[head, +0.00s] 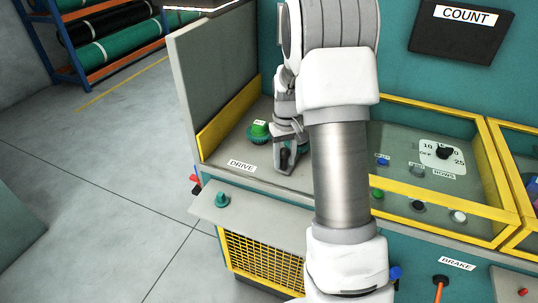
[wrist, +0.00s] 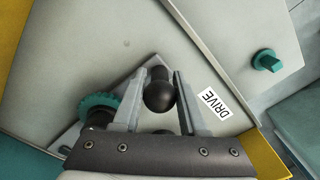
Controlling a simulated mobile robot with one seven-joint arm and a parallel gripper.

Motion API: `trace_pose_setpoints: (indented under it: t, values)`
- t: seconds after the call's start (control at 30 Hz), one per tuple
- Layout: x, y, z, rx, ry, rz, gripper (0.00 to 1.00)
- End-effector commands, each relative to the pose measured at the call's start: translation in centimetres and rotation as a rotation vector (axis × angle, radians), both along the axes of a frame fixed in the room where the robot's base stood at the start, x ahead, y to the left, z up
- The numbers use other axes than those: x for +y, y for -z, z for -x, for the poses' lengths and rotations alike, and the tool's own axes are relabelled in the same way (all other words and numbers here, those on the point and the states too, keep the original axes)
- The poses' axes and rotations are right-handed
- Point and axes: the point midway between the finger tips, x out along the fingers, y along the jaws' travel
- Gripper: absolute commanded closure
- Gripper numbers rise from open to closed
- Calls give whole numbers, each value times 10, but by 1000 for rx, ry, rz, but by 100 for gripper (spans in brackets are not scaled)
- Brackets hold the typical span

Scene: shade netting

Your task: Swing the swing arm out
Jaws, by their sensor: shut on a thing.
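A black ball-ended knob (wrist: 159,97) stands between the two fingers of my gripper (wrist: 157,88) in the wrist view. My gripper is shut on this knob. In the head view my gripper (head: 287,150) is low over the grey panel behind the DRIVE label, and the dark knob (head: 284,159) shows at its fingertips. A grey angled plate (wrist: 72,138), which may be the swing arm, lies beside and partly under the fingers. A teal toothed wheel (wrist: 97,103) sits by the left finger. My gripper hides much of the plate.
A DRIVE label (wrist: 213,103) is right of the fingers. A teal turn knob (head: 222,200) is on the front ledge. An upright grey side panel (head: 214,72) with a yellow strip stands left. A dial box (head: 443,155) is right of my arm. The floor at left is clear.

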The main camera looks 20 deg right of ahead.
Motion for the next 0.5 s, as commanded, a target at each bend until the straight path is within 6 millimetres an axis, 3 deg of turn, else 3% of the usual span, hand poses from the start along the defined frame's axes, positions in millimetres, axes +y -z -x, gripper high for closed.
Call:
trace_pose_setpoints:
  t: [0.2,0.5]
  values:
    - [-20,-1,19,-6,-80,3,100]
    - [-23,-2,22,-2,-90,5,100]
